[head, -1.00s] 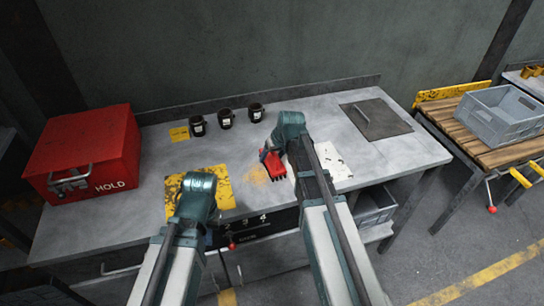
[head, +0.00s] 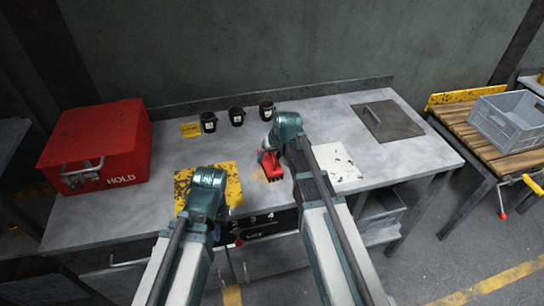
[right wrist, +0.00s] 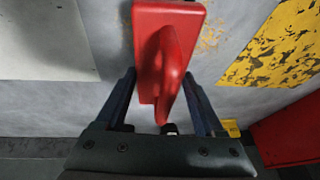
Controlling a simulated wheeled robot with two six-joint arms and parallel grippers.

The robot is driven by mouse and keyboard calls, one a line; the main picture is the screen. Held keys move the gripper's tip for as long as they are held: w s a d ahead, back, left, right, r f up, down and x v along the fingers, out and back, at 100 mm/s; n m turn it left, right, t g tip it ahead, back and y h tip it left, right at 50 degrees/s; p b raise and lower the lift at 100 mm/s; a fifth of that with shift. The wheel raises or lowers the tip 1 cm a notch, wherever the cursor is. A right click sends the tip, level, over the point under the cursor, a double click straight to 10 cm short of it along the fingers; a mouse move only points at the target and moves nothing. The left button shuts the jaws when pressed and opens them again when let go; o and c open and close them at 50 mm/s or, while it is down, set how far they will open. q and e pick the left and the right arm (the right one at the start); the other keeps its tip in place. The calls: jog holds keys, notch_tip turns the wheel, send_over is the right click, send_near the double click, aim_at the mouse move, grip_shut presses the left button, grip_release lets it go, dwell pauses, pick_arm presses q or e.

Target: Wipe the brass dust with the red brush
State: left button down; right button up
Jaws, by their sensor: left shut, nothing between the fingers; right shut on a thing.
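The red brush (head: 272,166) is on or just above the grey bench top, beside the yellow worn plate. My right gripper (head: 283,147) is shut on it; the right wrist view shows the brush (right wrist: 170,50) between the fingers, its handle rising toward them. A faint patch of brass dust (head: 259,177) shows at the brush's left edge, and specks of dust (right wrist: 211,38) show beside it in the right wrist view. The brush may hide more dust. My left gripper (head: 206,188) is shut and empty over the yellow plate; its fingertips are hard to see.
The yellow plate (head: 183,184) lies left of the brush and a white chipped plate (head: 338,163) lies right. Black cups (head: 237,116) stand along the back. A red HOLD box (head: 100,145) is at the left end. A grey lidded panel (head: 385,118) is at the right.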

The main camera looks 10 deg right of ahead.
jog(key=shift+s+a+f, duration=0.1)
jog(key=shift+a, duration=3.75)
jog(key=shift+s+d, duration=0.1)
jog(key=shift+s, duration=1.25)
jog(key=shift+d, duration=0.1)
jog(key=shift+w+d, duration=0.15)
jog(key=shift+d, duration=1.75)
jog(key=shift+d, duration=0.1)
jog(key=shift+d+f, duration=0.1)
jog(key=shift+d, duration=1.8)
jog(key=shift+d, duration=0.1)
